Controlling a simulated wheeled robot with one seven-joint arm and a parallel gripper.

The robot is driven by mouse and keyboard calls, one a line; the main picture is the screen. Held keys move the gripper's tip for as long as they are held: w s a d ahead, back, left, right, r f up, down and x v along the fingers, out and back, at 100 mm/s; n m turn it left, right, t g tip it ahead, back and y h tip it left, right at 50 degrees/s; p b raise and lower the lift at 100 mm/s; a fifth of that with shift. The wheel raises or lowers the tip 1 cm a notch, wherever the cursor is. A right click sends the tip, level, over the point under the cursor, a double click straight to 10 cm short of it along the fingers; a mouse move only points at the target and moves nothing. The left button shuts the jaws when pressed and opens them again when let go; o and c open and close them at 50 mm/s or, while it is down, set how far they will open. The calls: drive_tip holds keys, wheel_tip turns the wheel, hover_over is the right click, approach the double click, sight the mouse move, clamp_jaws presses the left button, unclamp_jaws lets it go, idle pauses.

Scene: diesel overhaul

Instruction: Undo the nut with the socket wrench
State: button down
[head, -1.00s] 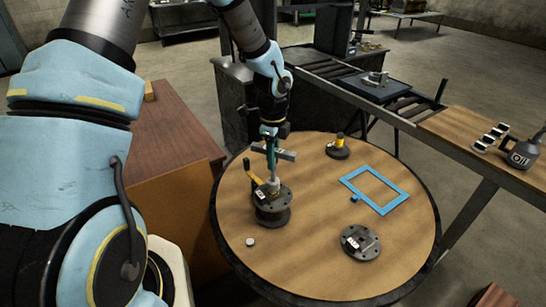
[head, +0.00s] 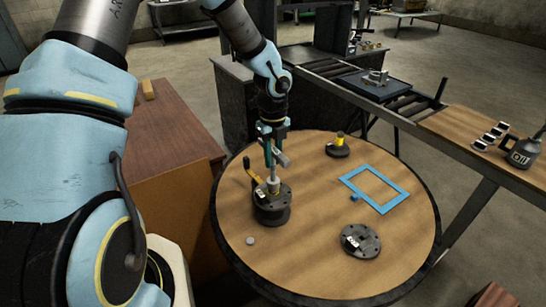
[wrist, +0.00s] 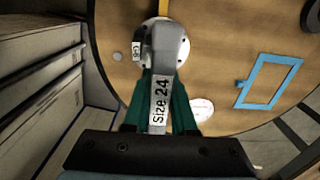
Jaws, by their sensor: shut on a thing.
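My gripper (head: 273,143) is shut on the socket wrench (head: 281,157), a grey metal bar whose handle reads "Size 24" in the wrist view (wrist: 161,92). The wrench's shaft points down onto the top of a dark round fixture (head: 272,212) with a yellow lever (head: 252,167). The fixture also shows in the wrist view (wrist: 181,42), beneath the wrench's head. The nut is hidden under the socket, so I cannot tell how far the socket sits over it.
The round wooden table (head: 300,270) also holds a blue frame (head: 361,196), a dark flanged disc (head: 360,241), a yellow-topped piece (head: 338,148) and a small grey disc (head: 250,240). A brown cabinet (head: 165,150) stands to the left and a roller conveyor (head: 400,103) behind.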

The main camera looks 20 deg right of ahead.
drive_tip(key=shift+f+b, duration=0.4)
drive_tip(key=shift+f, duration=0.35)
drive_tip(key=n+b, duration=0.1)
drive_tip(key=n, duration=0.5)
drive_tip(key=shift+b, duration=0.4)
drive_tip(key=n+b, duration=0.1)
drive_tip(key=n, duration=0.4)
drive_tip(key=shift+n+b, duration=0.3)
drive_tip(key=shift+n, duration=0.1)
drive_tip(key=n+b, duration=0.1)
drive_tip(key=n, duration=0.4)
drive_tip(key=shift+n, duration=0.3)
drive_tip(key=n, duration=0.3)
drive_tip(key=shift+r+n+b, duration=0.15)
drive_tip(key=shift+n+b, duration=0.2)
drive_tip(key=shift+n, duration=0.05)
drive_tip(key=n, duration=0.3)
drive_tip(key=shift+r+n, duration=0.1)
drive_tip(key=shift+n, duration=0.3)
drive_tip(key=n+p, duration=0.1)
drive_tip(key=n, duration=0.4)
drive_tip(key=shift+r, duration=0.15)
drive_tip(key=n+p, duration=0.1)
drive_tip(key=n, duration=0.2)
